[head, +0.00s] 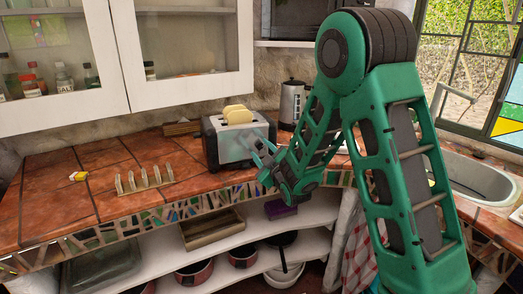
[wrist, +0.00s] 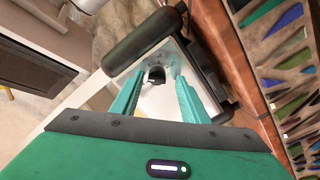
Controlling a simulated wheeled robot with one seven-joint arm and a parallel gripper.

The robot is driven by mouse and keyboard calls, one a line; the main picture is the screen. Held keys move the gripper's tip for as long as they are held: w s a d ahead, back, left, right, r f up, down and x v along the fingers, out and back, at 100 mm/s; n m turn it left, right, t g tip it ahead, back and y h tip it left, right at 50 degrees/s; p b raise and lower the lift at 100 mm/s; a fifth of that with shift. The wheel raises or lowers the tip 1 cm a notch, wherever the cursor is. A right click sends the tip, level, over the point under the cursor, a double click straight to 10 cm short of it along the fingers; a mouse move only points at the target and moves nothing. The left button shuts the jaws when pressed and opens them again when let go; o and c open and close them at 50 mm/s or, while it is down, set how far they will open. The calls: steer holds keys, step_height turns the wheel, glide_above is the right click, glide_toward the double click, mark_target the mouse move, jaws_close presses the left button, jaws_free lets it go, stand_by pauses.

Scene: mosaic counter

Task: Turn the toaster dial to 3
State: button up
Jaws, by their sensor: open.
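The toaster (head: 225,145) stands on the tiled counter with two slices of bread (head: 238,115) in its top. It is silver with dark ends. In the wrist view its metal end panel (wrist: 165,101) faces me, with a dark round knob (wrist: 156,75) on it. The number the dial points to is too small to read. My gripper (head: 262,145) is at the right front of the toaster. In the wrist view my gripper (wrist: 153,85) is open, with one teal finger on each side of the knob. Whether the fingers touch it, I cannot tell.
A toast rack (head: 145,182) and a small yellow item (head: 78,176) lie on the counter (head: 60,205) at the left. A metal kettle (head: 292,103) stands behind my arm. The sink (head: 475,178) is at the right. Open shelves with pots (head: 194,272) lie below.

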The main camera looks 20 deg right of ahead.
steer(key=shift+w+d, duration=0.1)
steer(key=shift+w, duration=0.1)
steer(key=shift+d, duration=0.15)
jaws_close()
steer(key=shift+m, duration=0.4)
steer(key=m, duration=0.3)
steer(key=shift+f+m, duration=0.15)
steer(key=shift+m, duration=0.15)
steer(key=shift+f+m, duration=0.1)
steer(key=shift+m, duration=2.1)
